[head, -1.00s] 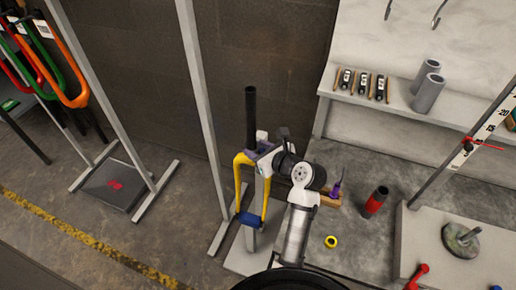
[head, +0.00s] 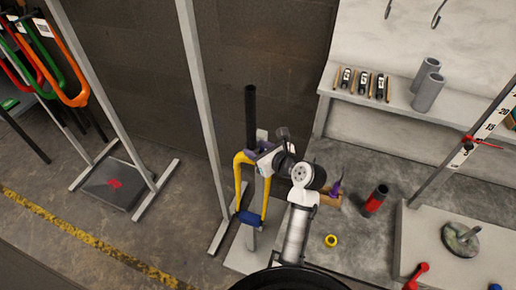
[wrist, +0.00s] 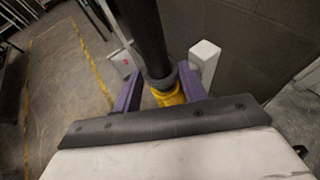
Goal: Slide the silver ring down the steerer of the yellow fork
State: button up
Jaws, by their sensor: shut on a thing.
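The yellow fork (head: 239,180) stands upright in a holder, left of my arm in the head view. Its black steerer (head: 250,112) points up and also fills the top middle of the wrist view (wrist: 143,35). A grey band, which looks like the silver ring (wrist: 160,82), is around the foot of the steerer, just above the yellow crown (wrist: 170,97). My gripper (wrist: 163,86) has its purple fingers on either side of it and is shut on it. In the head view, my gripper (head: 252,154) is at the crown and hides the ring.
A grey upright post (head: 205,110) stands close left of the fork. A red and black cylinder (head: 376,199) and a yellow ring (head: 331,241) are on the right of my arm. A shelf (head: 400,102) with two grey tubes is at the back right.

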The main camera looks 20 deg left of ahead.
jog(key=shift+f, duration=0.3)
dwell(0.5)
jog(key=o, duration=1)
jog(key=shift+o, duration=0.2)
